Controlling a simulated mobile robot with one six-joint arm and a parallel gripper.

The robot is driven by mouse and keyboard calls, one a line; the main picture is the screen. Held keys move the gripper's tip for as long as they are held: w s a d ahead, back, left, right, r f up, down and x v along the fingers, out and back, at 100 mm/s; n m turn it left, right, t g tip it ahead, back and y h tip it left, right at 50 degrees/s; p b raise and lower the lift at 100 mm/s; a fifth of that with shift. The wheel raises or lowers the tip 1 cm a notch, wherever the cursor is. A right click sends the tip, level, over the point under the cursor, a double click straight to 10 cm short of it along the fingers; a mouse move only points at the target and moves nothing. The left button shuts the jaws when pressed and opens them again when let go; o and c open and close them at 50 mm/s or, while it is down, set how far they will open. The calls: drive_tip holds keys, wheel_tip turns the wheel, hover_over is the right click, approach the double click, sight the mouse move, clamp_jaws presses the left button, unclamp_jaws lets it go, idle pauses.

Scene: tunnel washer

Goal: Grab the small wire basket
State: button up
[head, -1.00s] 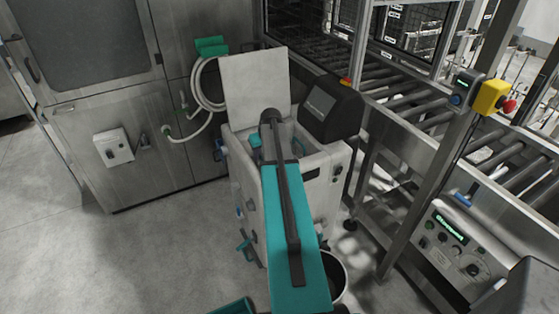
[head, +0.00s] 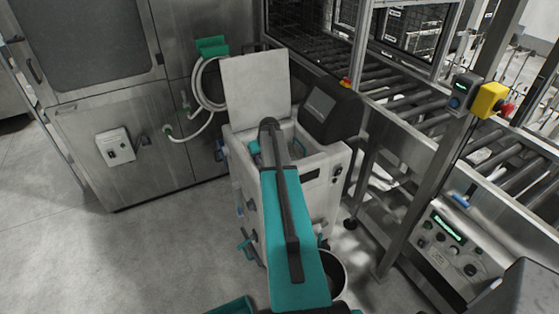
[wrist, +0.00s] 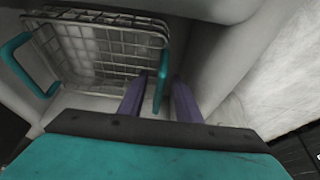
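The small wire basket (wrist: 100,45) sits inside a pale tub in the wrist view, a metal mesh with a teal handle at each side. One teal handle (wrist: 20,62) is at the left; the other (wrist: 161,88) stands between the two dark purple fingers of my gripper (wrist: 161,78). The fingers are apart, with a narrow gap beside the handle, so it does not look clamped. In the head view a teal handle (head: 254,147) shows inside the open white machine (head: 325,185); my arm hides most of the basket and my gripper.
The white machine's raised lid (head: 257,82) stands behind the opening, with a dark screen (head: 330,108) at its right. A roller conveyor (head: 425,120) and its metal post (head: 425,190) are to the right. A dark bucket (head: 337,275) stands in front. The floor at left is clear.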

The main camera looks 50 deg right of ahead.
drive_tip(key=shift+p+x, duration=0.5)
drive_tip(key=shift+x, duration=0.9)
clamp_jaws()
